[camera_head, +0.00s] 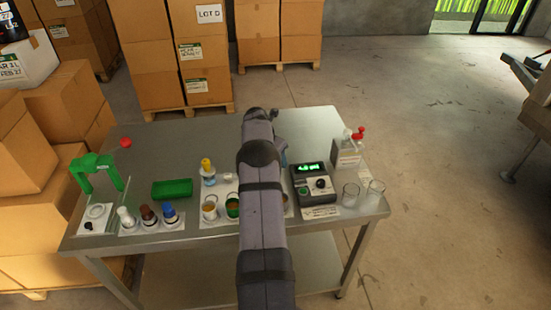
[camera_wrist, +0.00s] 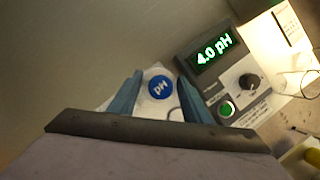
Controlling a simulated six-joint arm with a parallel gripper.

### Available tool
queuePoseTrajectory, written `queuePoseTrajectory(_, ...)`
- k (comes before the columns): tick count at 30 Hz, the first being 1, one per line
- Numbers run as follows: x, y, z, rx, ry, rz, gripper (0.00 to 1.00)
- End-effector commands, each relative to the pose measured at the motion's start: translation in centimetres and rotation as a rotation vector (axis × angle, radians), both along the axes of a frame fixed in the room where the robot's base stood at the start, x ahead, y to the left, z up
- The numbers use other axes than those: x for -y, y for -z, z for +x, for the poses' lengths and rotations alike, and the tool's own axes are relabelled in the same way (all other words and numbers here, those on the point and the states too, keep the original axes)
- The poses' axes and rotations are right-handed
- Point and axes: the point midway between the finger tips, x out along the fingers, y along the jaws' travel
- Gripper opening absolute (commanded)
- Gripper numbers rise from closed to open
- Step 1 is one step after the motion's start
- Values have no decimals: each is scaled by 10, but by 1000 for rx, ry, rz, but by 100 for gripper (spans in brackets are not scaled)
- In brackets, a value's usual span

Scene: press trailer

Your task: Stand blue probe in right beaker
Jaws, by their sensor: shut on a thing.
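The blue probe (camera_wrist: 159,87), a round blue cap marked pH, sits between the fingers of my gripper (camera_wrist: 158,97) in the wrist view. My gripper is shut on it. The probe's lower part is hidden below its cap. In the head view my arm covers the probe and most of the gripper. The right beaker (camera_head: 376,192) is clear glass and stands near the table's right front corner. Another clear beaker (camera_head: 350,194) stands just left of it. My gripper is left of both beakers, beyond the meter (camera_head: 313,184), which reads 4.0 pH.
Left of my arm are small cups (camera_head: 209,209), capped bottles (camera_head: 147,216), a green tray (camera_head: 172,189) and a green stand (camera_head: 95,168). The table's back left (camera_head: 180,145) is mostly clear.

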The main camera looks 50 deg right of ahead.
Motion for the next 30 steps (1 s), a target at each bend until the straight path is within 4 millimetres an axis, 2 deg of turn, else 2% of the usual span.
queuePoseTrajectory(2,0,2,0,1,0,-1,16)
queuePoseTrajectory(3,0,1,0,1,0,-1,51)
queuePoseTrajectory(14,0,0,0,0,0,0,52)
queuePoseTrajectory(30,-14,-35,0,0,-1,-1,52)
